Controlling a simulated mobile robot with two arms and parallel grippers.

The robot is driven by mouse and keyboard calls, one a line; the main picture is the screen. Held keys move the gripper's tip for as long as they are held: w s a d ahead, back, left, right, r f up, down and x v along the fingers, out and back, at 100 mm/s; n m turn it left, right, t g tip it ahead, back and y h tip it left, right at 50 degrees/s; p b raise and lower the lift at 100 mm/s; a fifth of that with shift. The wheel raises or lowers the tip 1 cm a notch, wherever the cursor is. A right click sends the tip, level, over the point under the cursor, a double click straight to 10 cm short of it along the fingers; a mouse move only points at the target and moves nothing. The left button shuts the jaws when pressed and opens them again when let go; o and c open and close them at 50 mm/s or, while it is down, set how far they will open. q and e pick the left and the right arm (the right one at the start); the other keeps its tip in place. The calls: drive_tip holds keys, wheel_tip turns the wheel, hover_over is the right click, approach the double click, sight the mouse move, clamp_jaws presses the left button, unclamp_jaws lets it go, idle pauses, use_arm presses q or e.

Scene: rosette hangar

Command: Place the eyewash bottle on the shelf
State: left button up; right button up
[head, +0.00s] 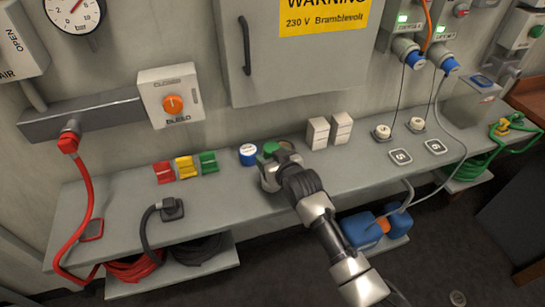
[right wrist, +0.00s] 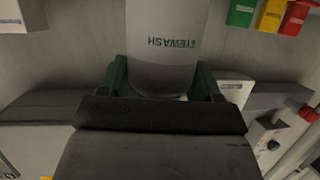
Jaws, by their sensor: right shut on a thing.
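My right gripper (head: 277,165) is over the grey shelf (head: 115,205), near its middle. The lettering appears upside down in that view. In the head view the gripper mostly hides the bottle; a green round part shows at the gripper's far side. I cannot tell whether the bottle touches the shelf. My left gripper is not in view.
Red (head: 163,172), yellow (head: 186,167) and green (head: 208,161) items stand further left. Two white boxes (head: 318,132) stand to the right. A grey cabinet (head: 290,60) hangs above. Cables and plugs lie at both ends.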

drive_tip(key=o, duration=1.2)
drive_tip(key=shift+c, duration=0.2)
drive_tip(key=shift+s, duration=0.1)
drive_tip(key=v, duration=1.2)
drive_tip(key=s+d+f+m+g+h, duration=0.1)
drive_tip(key=s+d+f+g, duration=0.15)
drive_tip(key=f, duration=0.75)
drive_tip(key=s+d+f+g+h, duration=0.1)
drive_tip(key=s+d+f+h, duration=0.15)
drive_tip(key=f, duration=0.75)
drive_tip(key=s+d+f+m+g, duration=0.1)
drive_tip(key=s+d+f+g, duration=0.2)
drive_tip(key=f, duration=0.7)
drive_tip(key=s+d+f+g+h, duration=0.1)
drive_tip(key=s+d+f, duration=0.2)
drive_tip(key=s+f, duration=0.4)
drive_tip(key=s+d+f+g, duration=0.2)
drive_tip(key=s+d+f, duration=0.2)
drive_tip(key=s, duration=1.2)
drive_tip(key=s+d+f+g+h, duration=0.1)
drive_tip(key=s+d+f+g, duration=0.1)
drive_tip(key=s+f, duration=0.7)
drive_tip(key=s+d, duration=0.1)
drive_tip(key=s, duration=0.2)
drive_tip(key=shift+s+d+f+m+h+b, duration=0.35)
drive_tip(key=shift+s+d+f+m, duration=0.05)
